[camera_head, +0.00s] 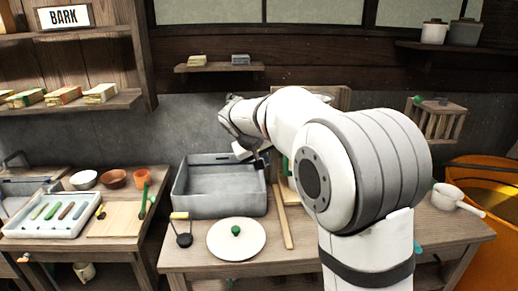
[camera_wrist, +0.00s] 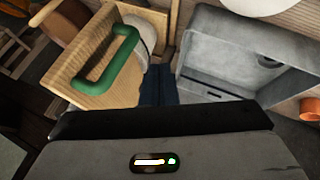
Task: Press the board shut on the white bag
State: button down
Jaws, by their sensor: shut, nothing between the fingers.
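The wooden board (camera_wrist: 85,82) with its green handle (camera_wrist: 118,55) is at the upper left of the wrist view. The white bag (camera_wrist: 142,36) shows just behind the board's edge, partly hidden by it. I cannot tell whether the board touches the bag. In the head view my arm covers most of them, and only a bit of the green handle (camera_head: 285,166) shows. My gripper (camera_head: 264,166) is shut and empty, above the right side of the grey basin. In the wrist view my dark fingers (camera_wrist: 157,84) point between the board and the basin, apart from the handle.
The grey basin (camera_head: 178,199) stands left of the gripper. A white pan (camera_head: 449,199) is at the right. A side table with tools is at the left.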

jog(key=d, duration=0.1)
jog(key=w+d, duration=0.1)
jog(key=d, duration=0.1)
jog(key=w+d+f+p, duration=0.1)
jog(key=shift+d+f, duration=0.1)
jog(key=shift+d, duration=0.05)
dwell(0.4)
